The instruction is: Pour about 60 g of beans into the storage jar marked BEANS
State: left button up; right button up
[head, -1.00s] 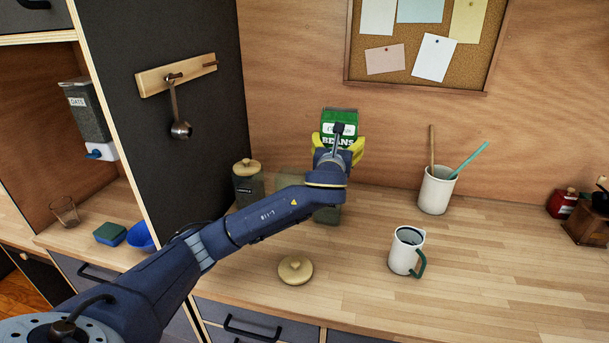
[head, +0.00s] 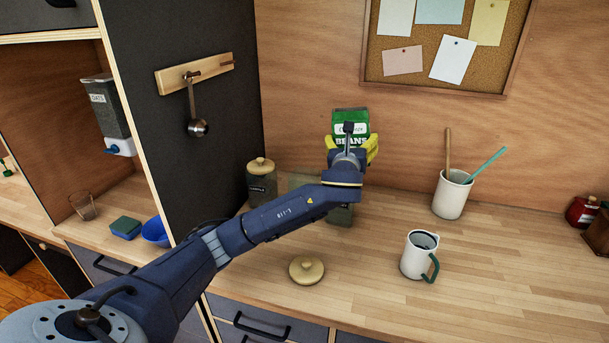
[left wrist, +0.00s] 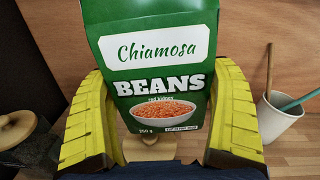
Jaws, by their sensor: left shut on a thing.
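My left gripper (head: 352,146) is shut on a green and white bag marked BEANS (head: 350,122), held upright above the back of the counter. The left wrist view shows the bag's front (left wrist: 160,60) between the yellow fingers. A pale translucent jar shape (head: 304,181) stands behind my left forearm, mostly hidden. A dark piece of a container (head: 341,214) shows below the forearm; I cannot tell whether it is the same jar, and no BEANS label is readable there. A loose wooden lid (head: 306,270) lies on the counter. My right gripper is not in view.
A lidded dark jar (head: 261,184) stands by the black side panel. A white mug (head: 419,255) and a utensil crock (head: 451,195) stand to the right. A scoop (head: 196,120) hangs on the panel. The counter's front right is clear.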

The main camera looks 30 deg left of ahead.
aim_at(337, 144)
pick_arm(q)
jog(key=shift+s+a+r+n, duration=0.1)
jog(key=shift+a+r+n, duration=0.15)
jog(key=shift+r+n, duration=0.25)
jog(key=shift+s+a+r+n, duration=0.1)
jog(key=shift+a+r+n, duration=0.15)
jog(key=shift+n, duration=0.45)
jog(key=shift+s+a+f+n, duration=0.2)
jog(key=shift+a+n, duration=0.25)
jog(key=shift+n, duration=0.4)
jog(key=shift+s+a+f+n, duration=0.15)
jog(key=shift+a+n, duration=0.3)
jog(key=shift+n, duration=0.4)
jog(key=shift+f+n, duration=0.2)
jog(key=shift+n, duration=1.5)
jog(key=shift+a+f+n, duration=0.1)
jog(key=shift+a+n, duration=0.05)
jog(key=shift+n, duration=0.55)
jog(key=shift+a+f+n, duration=0.1)
jog(key=shift+n, duration=0.6)
jog(key=shift+s+a+f+n, duration=0.1)
jog(key=shift+a+f+n, duration=0.1)
jog(key=shift+n, duration=0.3)
jog(key=shift+s+a+f+n, duration=0.15)
jog(key=shift+a+f+n, duration=0.1)
jog(key=shift+a+n, duration=0.25)
jog(key=shift+s+a+f+n, duration=0.15)
jog(key=shift+a+f+n, duration=0.1)
jog(key=shift+n, duration=0.35)
